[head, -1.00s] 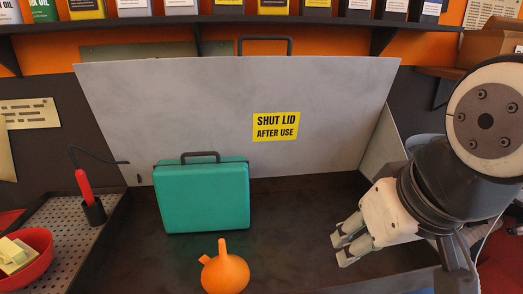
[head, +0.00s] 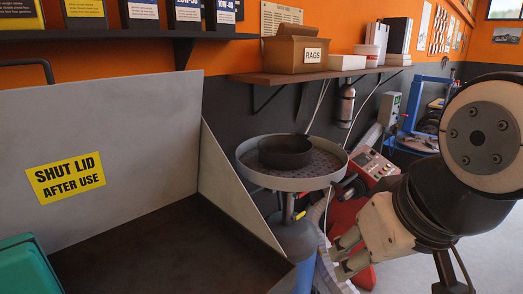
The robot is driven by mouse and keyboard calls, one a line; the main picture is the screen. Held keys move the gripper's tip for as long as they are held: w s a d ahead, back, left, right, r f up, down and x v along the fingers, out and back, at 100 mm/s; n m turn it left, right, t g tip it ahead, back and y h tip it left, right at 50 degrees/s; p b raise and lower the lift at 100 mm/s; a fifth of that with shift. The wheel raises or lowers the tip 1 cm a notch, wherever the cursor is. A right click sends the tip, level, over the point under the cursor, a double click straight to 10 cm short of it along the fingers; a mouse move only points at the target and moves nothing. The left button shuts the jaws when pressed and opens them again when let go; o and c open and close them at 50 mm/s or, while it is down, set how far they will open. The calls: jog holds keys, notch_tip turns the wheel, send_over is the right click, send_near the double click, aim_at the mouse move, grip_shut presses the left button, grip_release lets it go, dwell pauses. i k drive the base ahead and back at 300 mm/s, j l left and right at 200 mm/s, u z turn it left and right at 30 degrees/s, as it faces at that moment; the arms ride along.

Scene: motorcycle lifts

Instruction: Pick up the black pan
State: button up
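The black pan (head: 286,152) is a round, shallow dark vessel in the head view. It sits on the perforated top of a round grey-rimmed stand (head: 318,184), right of the open metal bin. My gripper (head: 338,258) is at the lower right, in front of and below the stand in the picture. Its fingers point left with a gap between them, and nothing shows in the gap. It is apart from the pan.
The open-lidded bin (head: 100,110) fills the left, with a teal case (head: 28,268) at its corner. A wall shelf (head: 310,76) with a RAGS box (head: 297,52) hangs behind the pan. A red machine (head: 373,168) stands close right of the stand.

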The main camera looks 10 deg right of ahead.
aim_at(291, 152)
jog(key=z, duration=0.15)
jog(key=u, duration=0.6)
jog(key=i+l+u, duration=0.2)
jog(key=l+u, duration=0.15)
jog(key=l, duration=0.15)
jog(key=i+l+u, duration=0.1)
jog(key=l+u, duration=0.25)
jog(key=l, duration=0.15)
jog(key=l+u, duration=0.35)
jog(key=l, duration=1.25)
jog(key=i+l+u, duration=0.1)
jog(key=l, duration=0.9)
